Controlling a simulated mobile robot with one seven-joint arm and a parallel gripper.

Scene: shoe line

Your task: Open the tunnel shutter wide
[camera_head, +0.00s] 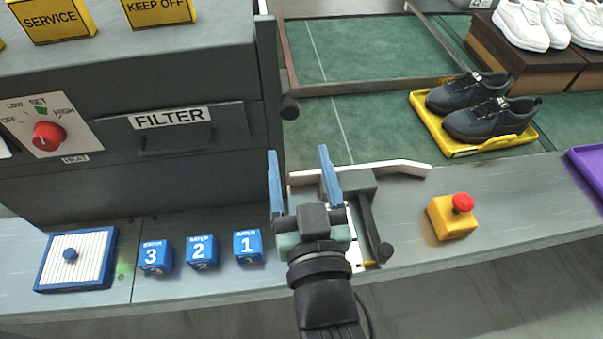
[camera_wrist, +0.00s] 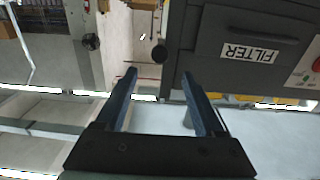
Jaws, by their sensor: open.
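The tunnel (camera_head: 110,180) is a dark grey housing on the left in the head view. A narrow dark panel (camera_head: 268,70) at its right end looks like the shutter, seen nearly edge-on; how far it is open I cannot tell. A round black knob (camera_head: 289,107) sticks out beside its edge. My gripper (camera_head: 298,150) is open and empty, its two blue fingers pointing toward the knob from the near side. In the wrist view the knob (camera_wrist: 158,53) lies just beyond and between the fingertips (camera_wrist: 159,72), apart from them.
A pale diverter bar (camera_head: 375,168) and dark lever (camera_head: 374,230) sit right of my gripper. A yellow box with red button (camera_head: 453,215) stands further right. Blue batch blocks (camera_head: 247,246) line the ledge left. Black shoes sit on a yellow tray (camera_head: 462,152) on the green belt.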

